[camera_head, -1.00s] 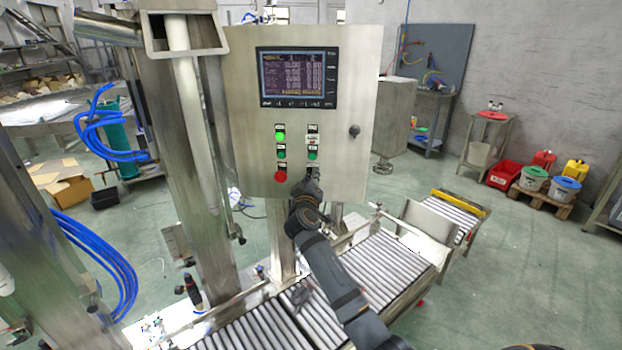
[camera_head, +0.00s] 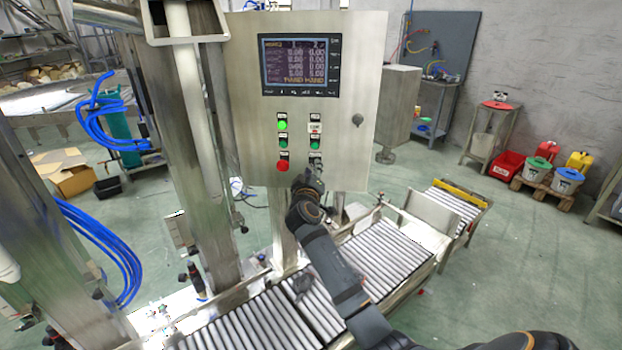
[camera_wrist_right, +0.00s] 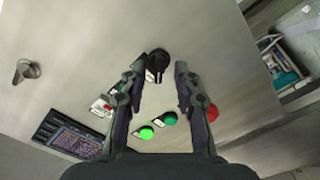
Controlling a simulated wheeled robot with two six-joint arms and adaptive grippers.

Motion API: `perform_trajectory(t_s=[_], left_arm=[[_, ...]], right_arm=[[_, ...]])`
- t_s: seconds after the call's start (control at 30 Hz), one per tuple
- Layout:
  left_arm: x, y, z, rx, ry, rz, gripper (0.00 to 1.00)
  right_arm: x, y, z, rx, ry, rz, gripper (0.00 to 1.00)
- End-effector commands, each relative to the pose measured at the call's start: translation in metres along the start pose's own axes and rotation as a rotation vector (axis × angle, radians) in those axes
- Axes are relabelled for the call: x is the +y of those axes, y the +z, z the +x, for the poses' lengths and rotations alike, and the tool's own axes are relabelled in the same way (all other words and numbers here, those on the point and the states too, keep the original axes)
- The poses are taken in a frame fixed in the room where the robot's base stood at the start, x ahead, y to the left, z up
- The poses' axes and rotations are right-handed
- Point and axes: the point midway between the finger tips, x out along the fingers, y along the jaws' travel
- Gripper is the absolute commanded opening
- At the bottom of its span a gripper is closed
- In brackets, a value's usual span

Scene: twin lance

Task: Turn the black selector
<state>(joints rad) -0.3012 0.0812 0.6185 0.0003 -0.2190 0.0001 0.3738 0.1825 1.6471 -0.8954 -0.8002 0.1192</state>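The black selector (camera_wrist_right: 158,62) is a dark round knob on the steel control cabinet (camera_head: 345,150). In the right wrist view it lies at the gap between the fingertips, a little nearer the left finger. My right gripper (camera_wrist_right: 162,78) is open, with its fingers spread on either side of the gap. I cannot tell whether a finger touches the knob. In the head view the right gripper (camera_head: 308,180) is at the lower right of the button group and largely hides the selector. My left gripper is not in view.
A red button (camera_head: 283,166) and a lit green button (camera_head: 282,125) sit left of the selector's column, with a dark green button (camera_head: 314,146) above it. A screen (camera_head: 299,65) is higher up. A roller conveyor (camera_head: 385,260) runs below the cabinet.

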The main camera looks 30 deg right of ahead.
Motion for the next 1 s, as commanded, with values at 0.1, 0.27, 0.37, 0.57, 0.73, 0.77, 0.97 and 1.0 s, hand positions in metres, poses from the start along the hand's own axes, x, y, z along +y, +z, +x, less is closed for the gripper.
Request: perform_trajectory(t_s=[0.1,0.27,0.37,0.57,0.73,0.77,0.97,1.0], left_arm=[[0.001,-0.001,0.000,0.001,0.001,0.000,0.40],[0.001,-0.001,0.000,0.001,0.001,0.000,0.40],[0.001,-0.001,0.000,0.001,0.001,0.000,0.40],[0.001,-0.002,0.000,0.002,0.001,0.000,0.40],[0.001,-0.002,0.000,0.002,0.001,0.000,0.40],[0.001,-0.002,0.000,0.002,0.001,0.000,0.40],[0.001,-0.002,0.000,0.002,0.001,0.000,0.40],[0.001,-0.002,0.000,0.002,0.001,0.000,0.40]], right_arm=[[-0.002,0.001,-0.029,-0.001,-0.003,0.003,0.31],[-0.002,0.000,-0.068,-0.001,-0.004,0.005,0.31],[-0.002,0.001,-0.087,-0.002,-0.004,0.005,0.31],[0.000,0.000,-0.104,-0.002,-0.001,0.003,0.31],[0.000,0.000,-0.105,-0.001,0.000,0.000,0.31],[0.000,0.000,-0.105,-0.001,0.000,0.000,0.31],[0.000,0.000,-0.105,-0.001,0.000,0.001,0.31],[0.000,0.000,-0.105,-0.001,0.000,0.001,0.31]])
